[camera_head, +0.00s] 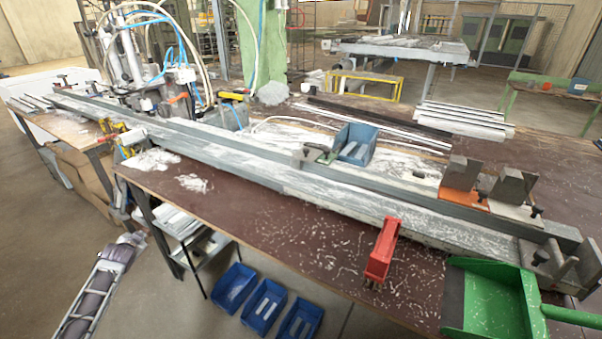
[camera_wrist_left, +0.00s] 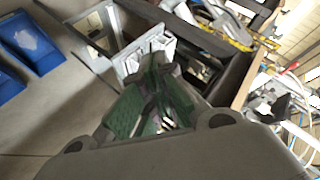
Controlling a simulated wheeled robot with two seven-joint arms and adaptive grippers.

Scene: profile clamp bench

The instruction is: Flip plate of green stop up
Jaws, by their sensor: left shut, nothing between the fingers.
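The green stop (camera_head: 325,155) sits on the long grey rail near the middle of the bench, just in front of a blue bin. Its grey plate (camera_head: 303,157) looks laid down low at its left side; fine detail is too small to tell. My left gripper (camera_head: 132,239) is at the lower left, off the bench's front edge, far from the green stop. In the left wrist view its green-padded fingers (camera_wrist_left: 160,78) are shut and empty, with the bench frame beyond. My right gripper is in neither view.
An orange stop (camera_head: 462,182) and a pale stop (camera_head: 511,188) stand on the rail with plates upright. The blue bin (camera_head: 356,143) stands behind the green stop. Blue bins (camera_head: 268,303) stand below the bench.

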